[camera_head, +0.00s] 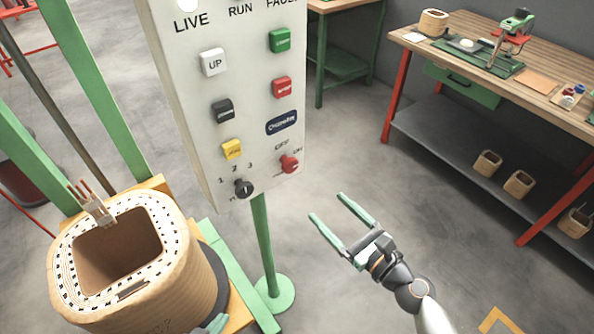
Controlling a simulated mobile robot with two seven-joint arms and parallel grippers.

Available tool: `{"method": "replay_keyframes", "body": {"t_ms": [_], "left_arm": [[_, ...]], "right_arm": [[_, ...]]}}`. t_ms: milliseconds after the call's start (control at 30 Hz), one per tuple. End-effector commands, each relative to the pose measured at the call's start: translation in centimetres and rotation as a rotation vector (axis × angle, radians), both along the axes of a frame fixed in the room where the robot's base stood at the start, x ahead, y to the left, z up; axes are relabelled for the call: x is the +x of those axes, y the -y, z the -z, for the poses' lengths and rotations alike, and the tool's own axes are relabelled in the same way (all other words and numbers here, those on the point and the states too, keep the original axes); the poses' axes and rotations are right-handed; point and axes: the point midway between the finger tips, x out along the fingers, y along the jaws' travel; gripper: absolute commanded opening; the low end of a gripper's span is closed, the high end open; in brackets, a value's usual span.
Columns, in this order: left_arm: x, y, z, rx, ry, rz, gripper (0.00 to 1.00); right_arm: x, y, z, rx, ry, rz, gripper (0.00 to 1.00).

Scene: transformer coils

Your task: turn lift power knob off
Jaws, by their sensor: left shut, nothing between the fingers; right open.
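A white control panel (218,115) hangs tilted in the upper middle of the head view. A red rotary knob (289,164) with small OFF and ON labels sits at its lower right; its exact pointing is too small to tell. A black selector knob (243,188) marked 1, 2, 3 is at the lower edge, left of the red knob. My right gripper (328,217) is open and empty, below and right of the red knob, apart from the panel. My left gripper (216,323) shows only as a shut tip at the bottom edge, beside the coil.
A large wound coil (170,270) stands at lower left near green posts (95,85). A green stand (264,240) rises below the panel. A wooden workbench (545,62) with tools is at upper right, small coils on its shelf (460,140). The floor between is clear.

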Motion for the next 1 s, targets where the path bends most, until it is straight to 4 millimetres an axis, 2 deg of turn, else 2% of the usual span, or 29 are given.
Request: {"method": "replay_keyframes", "body": {"t_ms": [100, 267, 700, 1000], "left_arm": [[0.0, 0.0, 0.0, 0.0, -0.001, 0.0, 0.0], [0.0, 0.0, -0.3, 0.0, -0.001, 0.0, 0.0], [-0.1, 0.0, -0.5, 0.001, -0.002, -0.001, 0.0], [-0.1, 0.0, -0.2, 0.001, -0.002, -0.001, 0.0]], "right_arm": [[0.5, -0.2, -0.8, 0.09, -0.034, -0.001, 0.82], [1.8, -1.0, -1.0, 0.107, -0.041, -0.001, 0.82], [8.5, -5.9, -0.9, 0.102, -0.038, -0.001, 0.82], [10.5, -7.4, -0.8, 0.102, -0.04, -0.001, 0.82]]}}
